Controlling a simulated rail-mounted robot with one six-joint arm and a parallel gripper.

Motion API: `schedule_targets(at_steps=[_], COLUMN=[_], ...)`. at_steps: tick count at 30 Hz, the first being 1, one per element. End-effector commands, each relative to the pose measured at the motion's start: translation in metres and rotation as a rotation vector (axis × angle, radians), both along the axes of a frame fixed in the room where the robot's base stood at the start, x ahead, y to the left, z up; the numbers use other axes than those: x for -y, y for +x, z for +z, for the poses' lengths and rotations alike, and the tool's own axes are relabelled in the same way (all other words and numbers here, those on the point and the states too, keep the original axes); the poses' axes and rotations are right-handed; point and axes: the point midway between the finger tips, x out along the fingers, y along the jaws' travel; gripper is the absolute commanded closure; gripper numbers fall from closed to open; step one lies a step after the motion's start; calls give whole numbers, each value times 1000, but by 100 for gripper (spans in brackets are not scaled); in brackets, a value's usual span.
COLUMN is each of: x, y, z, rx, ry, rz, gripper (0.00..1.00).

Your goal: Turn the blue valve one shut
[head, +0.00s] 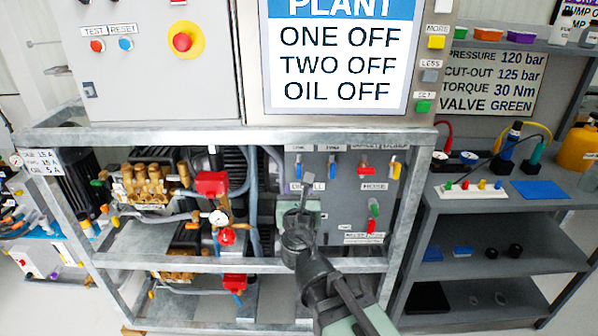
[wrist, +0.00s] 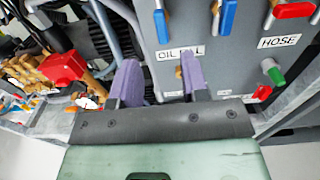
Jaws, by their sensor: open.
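A grey panel carries a row of levers. The leftmost blue lever (head: 298,167) hangs vertically under a small label that I cannot read surely; I take it as blue valve one. It also shows in the wrist view (wrist: 162,24), top centre, above the OIL FILL label. A second blue lever (head: 332,167) is to its right, also in the wrist view (wrist: 227,16). My gripper (head: 302,205) is in front of the panel, below the leftmost lever. In the wrist view its two purple fingers (wrist: 158,76) are apart, with nothing between them, not touching a lever.
A red lever (head: 364,169) and another lever (head: 396,168) continue the row rightward. A green knob (head: 374,209) is lower right. Brass pumps (head: 147,182) and a red valve (head: 211,183) with hoses stand left. The steel frame's horizontal bar (head: 180,263) crosses below.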

Motion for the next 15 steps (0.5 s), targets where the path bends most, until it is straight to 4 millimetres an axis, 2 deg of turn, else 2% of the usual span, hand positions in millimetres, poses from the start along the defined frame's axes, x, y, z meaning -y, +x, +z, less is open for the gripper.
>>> schedule_targets(at_steps=[5,12,15], x=[-2,-4,-4], y=[31,88,101], z=[0,0,0], rx=[-1,-2,-2], ry=[3,4,4], rz=[-3,-4,-3], gripper=[58,58,58])
